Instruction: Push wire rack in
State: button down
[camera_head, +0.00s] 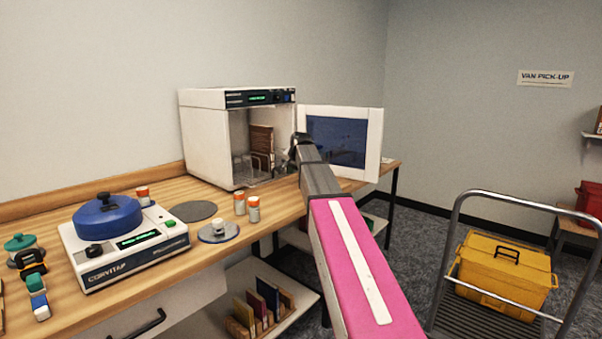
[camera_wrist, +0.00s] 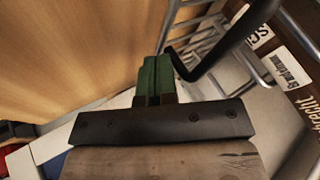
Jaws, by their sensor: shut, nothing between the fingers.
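A white cabinet (camera_head: 205,140) stands at the back of the bench with its door (camera_head: 375,145) swung open to the right. The wire rack (camera_head: 242,166) shows low inside the cabinet, with brown upright items on it. My gripper (camera_head: 296,148) is at the right side of the cabinet's opening; its tips are hard to make out in the head view. In the wrist view, my gripper (camera_wrist: 156,75) has its green fingers together and empty. Metal wires of the rack (camera_wrist: 208,40) lie just beyond and right of the fingers. I cannot tell whether they touch.
A dark curved bar (camera_wrist: 230,45) passes close to the right of the fingers. A cart with a yellow box (camera_head: 505,270) is at the right.

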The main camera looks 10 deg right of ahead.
jog(key=w+a, duration=0.2)
jog(key=w, duration=0.1)
jog(key=w+a, duration=0.3)
jog(key=w, duration=0.1)
jog(key=w+a, duration=0.2)
jog(key=w, duration=0.1)
jog(key=shift+w+a, duration=0.15)
jog(key=shift+a, duration=0.1)
jog(key=shift+r, duration=0.1)
